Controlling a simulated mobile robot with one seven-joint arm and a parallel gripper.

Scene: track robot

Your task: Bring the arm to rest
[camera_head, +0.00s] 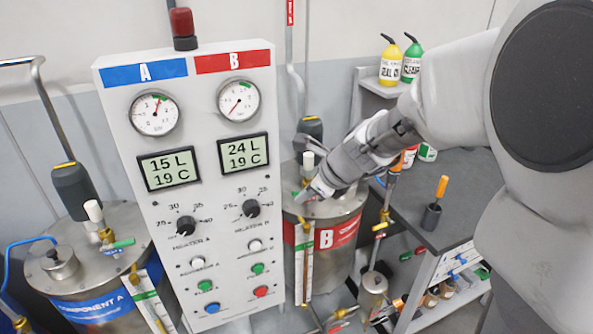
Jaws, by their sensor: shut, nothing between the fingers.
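My gripper (312,192) is at the end of my grey and white arm, which reaches in from the right. It hangs over the lid of tank B (338,246), just right of the white control panel. Its fingers are small in this view and look shut and empty. A white-topped valve (308,162) stands close behind the gripper. I cannot tell whether the gripper touches the lid or the fittings there.
The control panel (203,92) stands at the centre with a red beacon (183,28) on top. Tank A (88,262) is at the left. A dark bench (465,195) at the right holds an orange-handled tool (440,188). Yellow (391,64) and green (412,62) bottles stand behind.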

